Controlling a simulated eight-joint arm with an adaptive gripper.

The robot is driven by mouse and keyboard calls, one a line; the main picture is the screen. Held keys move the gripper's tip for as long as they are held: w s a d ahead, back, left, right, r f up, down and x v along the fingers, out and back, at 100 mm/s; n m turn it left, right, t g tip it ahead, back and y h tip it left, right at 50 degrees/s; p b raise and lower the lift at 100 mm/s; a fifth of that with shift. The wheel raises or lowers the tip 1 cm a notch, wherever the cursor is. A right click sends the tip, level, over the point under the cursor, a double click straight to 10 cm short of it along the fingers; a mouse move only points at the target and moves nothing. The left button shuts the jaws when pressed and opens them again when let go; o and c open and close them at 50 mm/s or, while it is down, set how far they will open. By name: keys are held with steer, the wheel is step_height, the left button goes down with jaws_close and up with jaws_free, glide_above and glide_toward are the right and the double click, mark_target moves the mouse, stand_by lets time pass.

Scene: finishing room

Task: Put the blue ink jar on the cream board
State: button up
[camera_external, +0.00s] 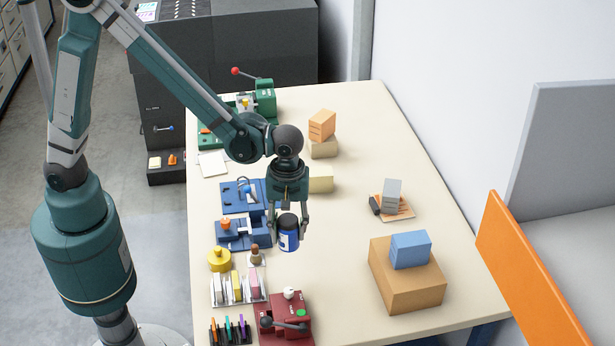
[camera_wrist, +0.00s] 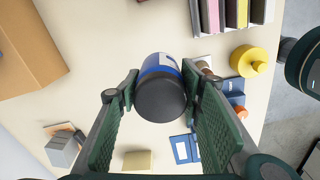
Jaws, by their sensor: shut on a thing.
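The blue ink jar (camera_external: 288,238) has a dark lid and a white label. My gripper (camera_external: 288,218) is shut on it and holds it upright above the table, right of the blue tool. In the wrist view, the jar (camera_wrist: 160,88) sits between my two green finger pads, its dark lid towards the camera. A pale flat square (camera_external: 213,164), which looks like the cream board, lies at the table's left edge, beyond the blue tool. It looks bare, and my gripper is well to its right and nearer the camera. I cannot make it out in the wrist view.
A blue tool (camera_external: 240,200), yellow pot (camera_external: 219,260), brown-topped bottle (camera_external: 256,256) and red tool (camera_external: 285,318) line the left side. A green machine (camera_external: 262,100) stands at the back. Boxes (camera_external: 405,285) and a grey block (camera_external: 392,192) stand right. The table's middle is clear.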

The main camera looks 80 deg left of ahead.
steer(key=a+n, duration=0.4)
steer(key=a, duration=1.1)
steer(key=r+n+b, duration=0.1)
steer(key=n, duration=1)
glide_above(219, 164)
steer(key=shift+r, duration=0.2)
steer(key=shift+d, duration=0.1)
steer(key=shift+f+b, duration=0.3)
steer(key=shift+f, duration=2.65)
steer(key=shift+f, duration=2.05)
